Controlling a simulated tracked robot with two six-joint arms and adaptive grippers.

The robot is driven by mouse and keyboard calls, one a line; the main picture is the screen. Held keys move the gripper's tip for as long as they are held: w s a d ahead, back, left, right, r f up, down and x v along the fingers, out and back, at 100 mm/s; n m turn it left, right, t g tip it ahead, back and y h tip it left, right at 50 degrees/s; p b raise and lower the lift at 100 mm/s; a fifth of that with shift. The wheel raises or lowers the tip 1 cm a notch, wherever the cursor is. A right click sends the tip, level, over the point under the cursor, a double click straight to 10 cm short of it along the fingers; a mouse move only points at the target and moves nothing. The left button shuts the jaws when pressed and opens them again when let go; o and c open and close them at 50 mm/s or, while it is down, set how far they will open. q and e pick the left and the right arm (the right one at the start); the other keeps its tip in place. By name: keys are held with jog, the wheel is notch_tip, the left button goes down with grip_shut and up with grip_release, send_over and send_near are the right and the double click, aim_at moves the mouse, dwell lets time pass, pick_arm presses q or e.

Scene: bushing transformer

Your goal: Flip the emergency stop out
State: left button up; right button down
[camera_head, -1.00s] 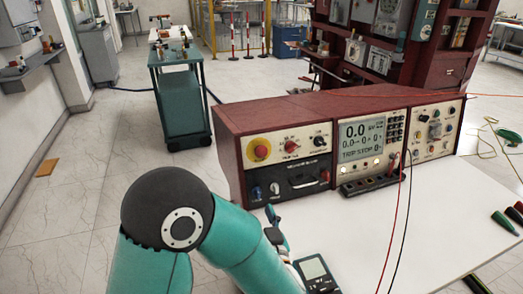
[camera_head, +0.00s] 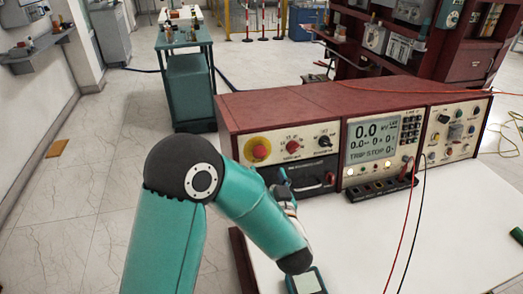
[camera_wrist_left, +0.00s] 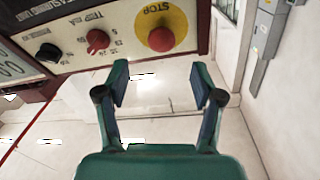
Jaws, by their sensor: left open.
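The emergency stop (camera_head: 261,151) is a red mushroom button on a yellow disc at the left end of the console's front panel. In the left wrist view the red button (camera_wrist_left: 161,39) sits on its yellow disc marked STOP, ahead of the fingers. My left gripper (camera_head: 284,182) is below and slightly right of the button in the head view, partly hidden by my forearm. In the wrist view its two fingers (camera_wrist_left: 160,80) are spread apart with nothing between them, and the button lies beyond their tips, apart from them. My right gripper is out of view.
A smaller red knob (camera_head: 292,147) and a black knob (camera_head: 324,141) sit right of the stop. Red and black leads (camera_head: 412,215) hang over the white table (camera_head: 350,240). A handheld meter (camera_head: 306,281) lies near my arm.

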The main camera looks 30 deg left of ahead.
aim_at(260, 154)
pick_arm(q)
jog(key=p+x, duration=0.1)
jog(key=x, duration=0.8)
jog(key=shift+w+a, duration=0.15)
jog(key=shift+a, duration=0.1)
grip_shut()
